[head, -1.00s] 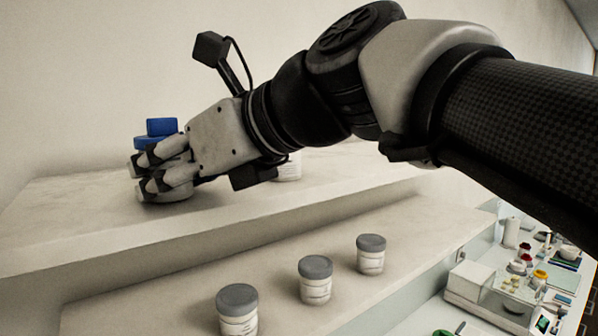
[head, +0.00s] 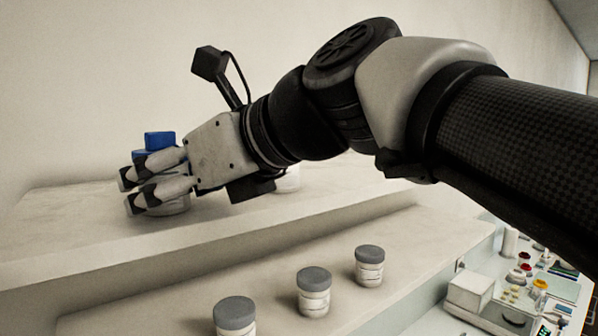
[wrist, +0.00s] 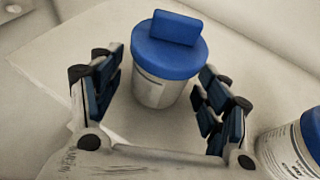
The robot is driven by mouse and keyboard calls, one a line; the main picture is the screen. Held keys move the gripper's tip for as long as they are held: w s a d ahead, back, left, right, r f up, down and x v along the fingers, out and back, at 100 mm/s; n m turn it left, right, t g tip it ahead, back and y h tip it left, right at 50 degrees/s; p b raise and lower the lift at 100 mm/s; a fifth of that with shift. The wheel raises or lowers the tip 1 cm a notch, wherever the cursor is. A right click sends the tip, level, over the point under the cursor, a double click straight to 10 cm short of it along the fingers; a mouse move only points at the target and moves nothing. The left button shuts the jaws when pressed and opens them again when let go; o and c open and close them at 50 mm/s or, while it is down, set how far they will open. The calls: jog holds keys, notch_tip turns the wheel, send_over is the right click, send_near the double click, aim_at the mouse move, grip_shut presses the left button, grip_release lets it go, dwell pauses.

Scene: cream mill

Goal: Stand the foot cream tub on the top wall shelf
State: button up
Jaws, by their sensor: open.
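A white tub with a blue lid and a blue block-shaped grip (head: 160,140) stands upright on the top wall shelf (head: 75,215). I take it for the foot cream tub; its label is not readable. It also shows in the wrist view (wrist: 168,50). My gripper (head: 131,190) is open, with its fingers low on either side of the tub. In the wrist view the fingers (wrist: 160,88) show gaps on both sides of it. In the head view the fingers hide part of the tub.
Another blue-lidded tub (wrist: 300,142) stands on the same shelf to the right; it is mostly hidden behind my wrist in the head view (head: 288,181). Three grey-lidded jars (head: 313,290) stand on the lower shelf. A cluttered bench (head: 490,300) lies lower right.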

jog(key=v, duration=1.2)
jog(key=d+f+n+h, duration=0.3)
jog(key=d+f+n, duration=0.1)
jog(key=f, duration=0.6)
jog(key=d+f+n+h, duration=0.3)
jog(key=d+f+n, duration=0.2)
jog(key=f, duration=0.5)
jog(key=s+d+f+n+h, duration=0.2)
jog(key=s+d+f+n, duration=0.1)
jog(key=f, duration=0.4)
jog(key=s+d+f+n+g+h, duration=0.1)
jog(key=s+d+f+n+h, duration=0.1)
jog(key=d+f+n, duration=0.3)
jog(key=s+d+f+n+h, duration=0.2)
jog(key=s+d+f+n, duration=0.2)
jog(key=f, duration=0.5)
jog(key=shift+s+n, duration=0.35)
jog(key=shift+n, duration=0.85)
